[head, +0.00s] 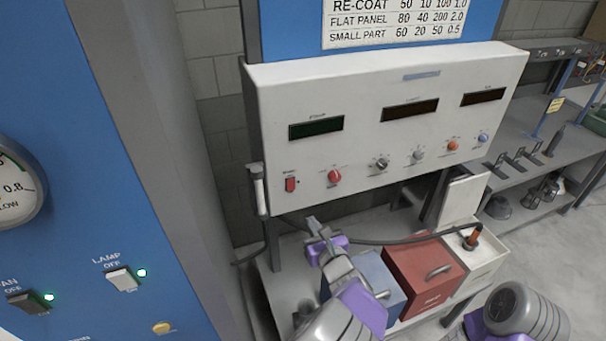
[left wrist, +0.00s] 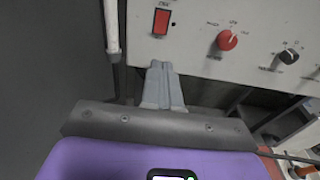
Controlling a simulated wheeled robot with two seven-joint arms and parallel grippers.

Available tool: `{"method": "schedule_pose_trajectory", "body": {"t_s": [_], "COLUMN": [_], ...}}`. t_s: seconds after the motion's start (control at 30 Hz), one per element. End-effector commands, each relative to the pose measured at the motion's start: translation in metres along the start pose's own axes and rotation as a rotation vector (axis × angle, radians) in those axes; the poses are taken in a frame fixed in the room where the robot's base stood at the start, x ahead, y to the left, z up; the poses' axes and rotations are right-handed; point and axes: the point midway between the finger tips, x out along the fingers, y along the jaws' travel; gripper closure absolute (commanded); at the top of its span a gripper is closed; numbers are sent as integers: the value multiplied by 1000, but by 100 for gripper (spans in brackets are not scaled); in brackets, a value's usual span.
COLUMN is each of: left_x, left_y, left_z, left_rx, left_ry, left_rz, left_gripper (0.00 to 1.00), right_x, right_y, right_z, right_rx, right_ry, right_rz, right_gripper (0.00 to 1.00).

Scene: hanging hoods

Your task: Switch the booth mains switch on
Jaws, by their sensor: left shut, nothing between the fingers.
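A red rocker switch (head: 291,184) sits at the lower left of the white control box (head: 390,120); its small label is too blurred to read surely. It also shows near the top of the left wrist view (left wrist: 161,21). My left gripper (head: 315,226) is shut and empty, below the box and a little right of the rocker. In the left wrist view its fingertips (left wrist: 161,66) point up toward the box's lower edge, below the rocker and apart from it. The box's displays (head: 316,128) are dark. My right gripper is out of view.
Red (head: 334,176) and other knobs line the box right of the rocker. A white holder (head: 258,189) hangs at its left edge. Blue (head: 372,280) and red (head: 425,272) bins stand below, with a cable across. The blue panel at left has a lamp switch (head: 124,278) and fan switch.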

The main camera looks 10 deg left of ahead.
Motion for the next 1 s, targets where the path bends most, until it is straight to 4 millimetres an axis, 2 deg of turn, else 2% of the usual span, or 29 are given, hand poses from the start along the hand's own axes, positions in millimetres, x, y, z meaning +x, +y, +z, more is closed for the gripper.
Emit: {"method": "schedule_pose_trajectory", "body": {"t_s": [0.37, 0.53, 0.67, 1.0], "left_x": [0, 10, 30, 102], "left_y": [0, 0, 1, 0], "left_z": [1, 1, 1, 2], "left_rx": [1, 2, 3, 3], "left_ry": [-2, -4, -4, -3], "left_rz": [-2, 1, 2, 2], "left_gripper": [100, 100, 100, 100], "right_x": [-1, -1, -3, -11], "right_y": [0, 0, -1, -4], "right_z": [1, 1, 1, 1], "right_rx": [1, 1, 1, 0], "right_ry": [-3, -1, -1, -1], "right_rz": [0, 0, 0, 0], "right_gripper": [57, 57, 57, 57]}}
